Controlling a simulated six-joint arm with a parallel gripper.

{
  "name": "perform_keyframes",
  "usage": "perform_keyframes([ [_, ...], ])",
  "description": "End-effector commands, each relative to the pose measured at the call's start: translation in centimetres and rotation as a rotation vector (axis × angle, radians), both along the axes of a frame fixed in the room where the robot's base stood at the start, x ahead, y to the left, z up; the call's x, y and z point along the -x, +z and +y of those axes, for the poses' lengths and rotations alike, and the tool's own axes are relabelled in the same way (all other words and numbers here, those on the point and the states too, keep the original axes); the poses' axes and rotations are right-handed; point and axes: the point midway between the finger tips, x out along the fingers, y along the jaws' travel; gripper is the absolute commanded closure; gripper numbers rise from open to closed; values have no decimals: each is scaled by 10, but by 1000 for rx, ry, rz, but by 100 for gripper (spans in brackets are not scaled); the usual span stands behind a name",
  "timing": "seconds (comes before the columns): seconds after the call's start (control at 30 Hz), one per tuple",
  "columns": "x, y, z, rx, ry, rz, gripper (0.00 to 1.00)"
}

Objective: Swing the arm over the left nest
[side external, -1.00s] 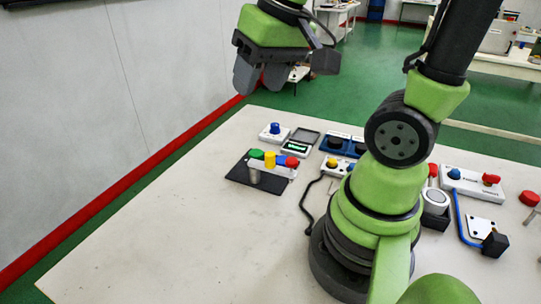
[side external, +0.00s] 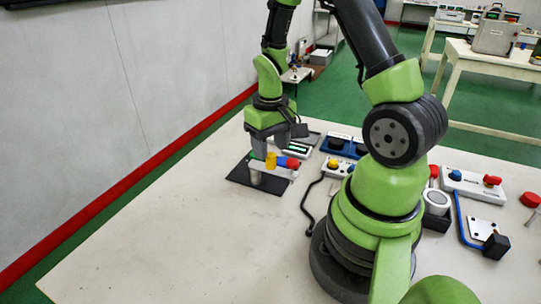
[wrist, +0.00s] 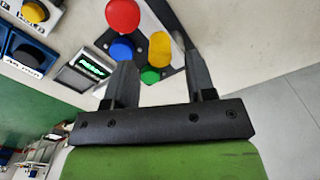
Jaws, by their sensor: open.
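My gripper (side external: 276,138) points down with its jaws open, low over the rear of the dark mat (side external: 240,174), near a white strip with coloured caps (side external: 284,171). The wrist view shows my fingers apart (wrist: 160,58), with the yellow cap (wrist: 159,47) and green cap (wrist: 150,76) between them, and nothing held. I cannot tell which thing is the left nest. The gripper hides part of the strip and things behind it.
A small scale with a lit green display (side external: 298,150) sits just right of my gripper. The table's front left (side external: 150,230) is clear.

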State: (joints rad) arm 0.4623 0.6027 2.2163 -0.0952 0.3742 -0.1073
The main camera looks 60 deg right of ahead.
Motion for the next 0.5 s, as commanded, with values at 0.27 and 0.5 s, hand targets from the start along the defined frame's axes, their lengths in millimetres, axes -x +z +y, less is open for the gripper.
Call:
perform_keyframes([
  [0.27, 0, -28, 0, 0, 0, 1, 50],
  [0.5, 0, -31, 0, 0, -1, -1, 50],
])
